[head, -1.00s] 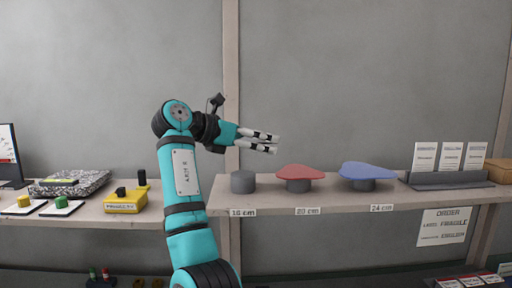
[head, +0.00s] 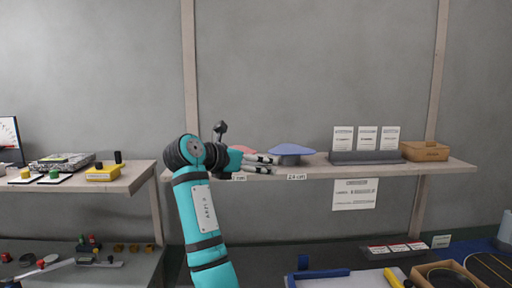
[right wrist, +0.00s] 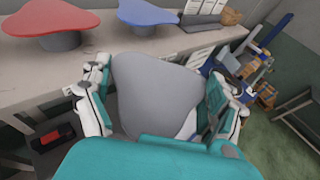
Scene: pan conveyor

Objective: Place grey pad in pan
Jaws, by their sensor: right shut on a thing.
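My right gripper (head: 262,163) is in front of the shelf in the head view, its fingers pointing right. In the right wrist view my right gripper (right wrist: 162,100) is shut on the grey pad (right wrist: 155,90), a flat plate with rounded corners between the fingers. In the head view I cannot make the pad out. My left gripper is not in view. I cannot pick out the pan with certainty; a dark round shape (head: 447,279) is cut off at the head view's lower right edge.
A blue-edged tray (head: 335,273) and a yellow bar (head: 393,277) lie low at right. A left bench (head: 80,185) carries small items.

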